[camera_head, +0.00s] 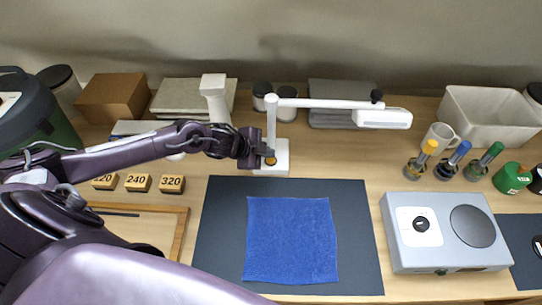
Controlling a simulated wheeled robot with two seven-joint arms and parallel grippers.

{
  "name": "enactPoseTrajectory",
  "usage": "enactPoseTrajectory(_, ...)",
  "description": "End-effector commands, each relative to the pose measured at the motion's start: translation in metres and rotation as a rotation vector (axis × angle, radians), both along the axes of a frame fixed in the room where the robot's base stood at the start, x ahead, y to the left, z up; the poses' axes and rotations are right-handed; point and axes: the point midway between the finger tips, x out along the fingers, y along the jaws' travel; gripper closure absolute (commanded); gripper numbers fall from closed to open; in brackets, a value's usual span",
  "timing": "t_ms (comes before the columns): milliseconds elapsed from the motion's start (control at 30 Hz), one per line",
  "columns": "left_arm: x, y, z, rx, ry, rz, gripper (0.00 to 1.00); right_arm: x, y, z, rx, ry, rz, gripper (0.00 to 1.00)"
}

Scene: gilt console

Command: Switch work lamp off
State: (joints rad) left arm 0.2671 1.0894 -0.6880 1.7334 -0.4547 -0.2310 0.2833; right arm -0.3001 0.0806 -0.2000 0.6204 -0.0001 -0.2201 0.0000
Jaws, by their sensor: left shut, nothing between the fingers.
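The white work lamp (272,122) stands upright at the back middle of the table. Its arm reaches right to a white lamp head (384,118); whether it is lit is hard to tell. Its square white base (282,163) carries a small orange-yellow button (270,161). My left gripper (268,153) is shut and empty, with its fingertips right at the button on the left part of the base. I cannot tell whether they touch or press it. My right gripper is not in view.
A blue cloth (291,240) lies on a dark mat (222,240) in front of the lamp. A grey device (432,259) sits to the right. Number blocks (137,183) lie left. Behind stand a cardboard box (113,97) and a pale bin (483,112).

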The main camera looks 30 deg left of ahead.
Motion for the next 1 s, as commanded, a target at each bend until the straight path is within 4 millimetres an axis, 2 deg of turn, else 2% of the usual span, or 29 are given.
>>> enactPoseTrajectory(100, 0.0, 0.0, 0.008, 0.0, 0.001, -0.001, 1.0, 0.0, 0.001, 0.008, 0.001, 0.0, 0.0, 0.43)
enactPoseTrajectory(467, 0.0, 0.0, 0.009, 0.0, 0.0, 0.0, 1.0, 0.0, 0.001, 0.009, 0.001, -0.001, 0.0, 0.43)
enactPoseTrajectory(1000, 0.0, 0.0, 0.061, 0.0, 0.0, 0.0, 1.0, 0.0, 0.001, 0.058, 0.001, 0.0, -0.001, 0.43)
